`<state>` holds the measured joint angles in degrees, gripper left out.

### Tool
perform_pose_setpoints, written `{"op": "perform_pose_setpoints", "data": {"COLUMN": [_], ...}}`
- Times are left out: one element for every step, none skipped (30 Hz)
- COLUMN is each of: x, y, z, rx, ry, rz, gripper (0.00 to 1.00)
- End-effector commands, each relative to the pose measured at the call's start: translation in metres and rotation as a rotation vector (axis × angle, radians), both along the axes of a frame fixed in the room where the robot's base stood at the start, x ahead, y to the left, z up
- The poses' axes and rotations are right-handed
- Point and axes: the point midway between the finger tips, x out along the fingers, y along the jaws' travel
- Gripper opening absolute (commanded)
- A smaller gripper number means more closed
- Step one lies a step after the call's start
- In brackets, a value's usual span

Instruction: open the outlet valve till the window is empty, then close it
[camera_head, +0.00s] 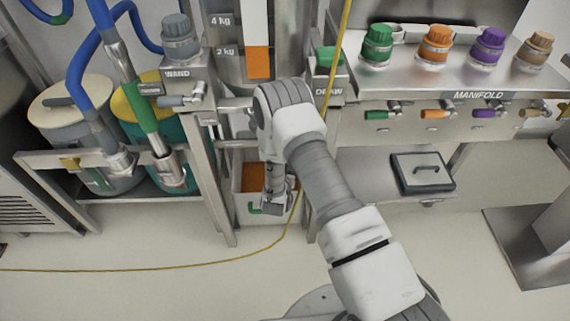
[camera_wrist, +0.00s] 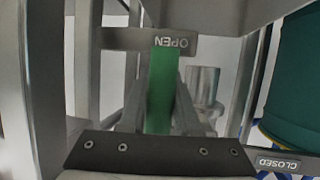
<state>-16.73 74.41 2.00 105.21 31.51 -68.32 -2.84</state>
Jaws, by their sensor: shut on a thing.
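The outlet valve's green lever (camera_wrist: 160,92) stands between my gripper's fingers in the wrist view. My gripper (camera_head: 273,196) is shut on it; in the head view it hangs low beneath the window, and the lever there is hard to make out. The lever's far end lies at the OPEN plate (camera_wrist: 172,42). The CLOSED plate (camera_wrist: 278,164) is at the lower right, away from the lever. The window (camera_head: 258,63) shows orange material up to about the 2 kg mark. Orange also shows in the pale container (camera_head: 246,212) below.
A teal drum (camera_head: 178,182) and a pale drum (camera_head: 66,112) stand in the frame at left. The MANIFOLD bench (camera_head: 478,96) with coloured caps is at right. A yellow cable (camera_head: 150,268) crosses the floor. Metal posts flank my gripper closely.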

Motion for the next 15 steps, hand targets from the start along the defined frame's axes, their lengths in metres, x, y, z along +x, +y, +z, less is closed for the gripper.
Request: {"op": "perform_pose_setpoints", "data": {"x": [-0.0008,-0.0009,-0.0007,-0.0008,-0.0008,-0.0008,-0.0008,-0.0008,-0.0008,-0.0008,-0.0008,-0.0007,-0.0006,-0.0005,-0.0005], "y": [-0.0026,-0.0027,-0.0027,-0.0028,-0.0029,-0.0029,-0.003,-0.003,-0.003,-0.0029,-0.0027,-0.0024,-0.0022,-0.002,-0.0018], "z": [-0.0004,-0.0005,-0.0005,-0.0006,-0.0006,-0.0006,-0.0006,-0.0006,-0.0006,-0.0006,-0.0006,-0.0005,-0.0005,-0.0004,-0.0004], "rx": [-0.006,-0.006,-0.006,-0.006,-0.006,-0.006,-0.006,-0.006,-0.005,-0.005,-0.005,-0.004,-0.004,-0.004,-0.003], "ry": [0.001,0.001,0.001,0.001,0.001,0.001,0.001,0.001,0.001,0.001,0.001,0.001,0.001,0.001,0.001], "rz": [-0.003,-0.003,-0.003,-0.003,-0.003,-0.003,-0.003,-0.003,-0.003,-0.003,-0.003,-0.003,-0.003,-0.002,-0.002], "gripper": [0.0,0.0,0.0,0.0,0.0,0.0,0.0,0.35,0.42,0.47,0.53,0.6,0.61,0.61,0.61]}}
